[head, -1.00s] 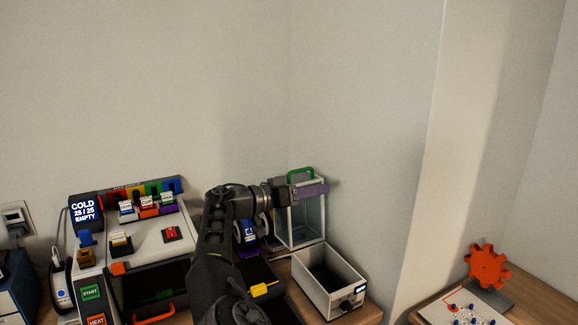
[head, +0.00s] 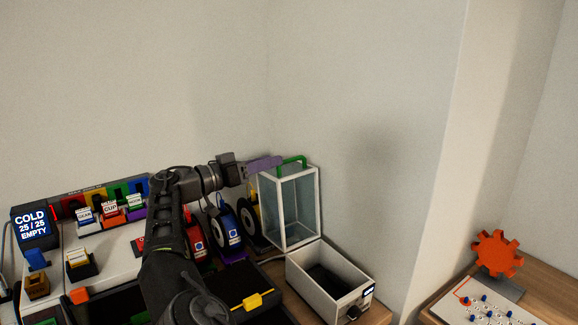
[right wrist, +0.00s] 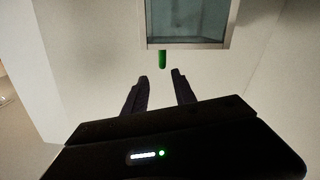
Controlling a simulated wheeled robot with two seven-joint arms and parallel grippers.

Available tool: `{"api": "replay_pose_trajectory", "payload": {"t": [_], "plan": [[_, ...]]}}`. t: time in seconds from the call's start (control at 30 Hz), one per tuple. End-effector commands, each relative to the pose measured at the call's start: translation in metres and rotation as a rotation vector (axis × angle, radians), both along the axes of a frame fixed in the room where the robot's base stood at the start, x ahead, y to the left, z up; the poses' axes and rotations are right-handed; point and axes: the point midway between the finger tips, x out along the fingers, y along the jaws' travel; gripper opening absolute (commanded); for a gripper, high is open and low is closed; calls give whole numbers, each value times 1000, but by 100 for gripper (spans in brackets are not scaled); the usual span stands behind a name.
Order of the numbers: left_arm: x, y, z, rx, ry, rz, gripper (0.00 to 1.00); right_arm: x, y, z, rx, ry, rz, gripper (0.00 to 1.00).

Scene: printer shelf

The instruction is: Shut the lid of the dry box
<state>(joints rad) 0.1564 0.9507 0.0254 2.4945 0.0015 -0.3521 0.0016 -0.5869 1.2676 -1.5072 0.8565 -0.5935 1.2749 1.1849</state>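The dry box is a white open-topped bin (head: 328,284) with a dark inside. Its clear, white-framed lid (head: 289,210) stands upright at the bin's back edge, raised open. A green handle (head: 294,160) sits on the lid's top edge. My right gripper (head: 278,161) is at the height of the handle, close to its left, with purple fingers. In the right wrist view, the fingers (right wrist: 160,75) are apart and empty. The handle (right wrist: 162,60) shows just beyond and between their tips, and the lid (right wrist: 187,43) behind it. My left gripper is not in view.
Spools (head: 228,228) stand left of the lid, behind my right arm. A printer with a COLD display (head: 33,226) is at the left. An orange gear (head: 498,253) stands on a separate table at the right. Air above the bin is clear.

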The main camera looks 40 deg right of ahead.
Motion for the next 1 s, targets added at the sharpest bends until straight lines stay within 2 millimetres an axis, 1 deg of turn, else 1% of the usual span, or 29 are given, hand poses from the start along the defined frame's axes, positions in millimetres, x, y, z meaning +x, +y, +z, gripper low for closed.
{"api": "replay_pose_trajectory", "payload": {"t": [0.07,0.17,0.67,0.77,0.83,1.0], "plan": [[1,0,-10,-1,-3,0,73,0,0,-11,0,0,0,32],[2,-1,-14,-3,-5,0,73,0,0,-15,0,-1,0,32],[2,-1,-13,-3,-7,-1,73,0,-2,-15,0,0,-1,32],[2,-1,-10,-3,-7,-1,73,0,-8,-14,1,0,-1,32],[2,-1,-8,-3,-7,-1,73,-1,-16,-14,0,0,-2,32],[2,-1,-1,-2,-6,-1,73,-1,-42,-13,0,0,-2,32]]}}
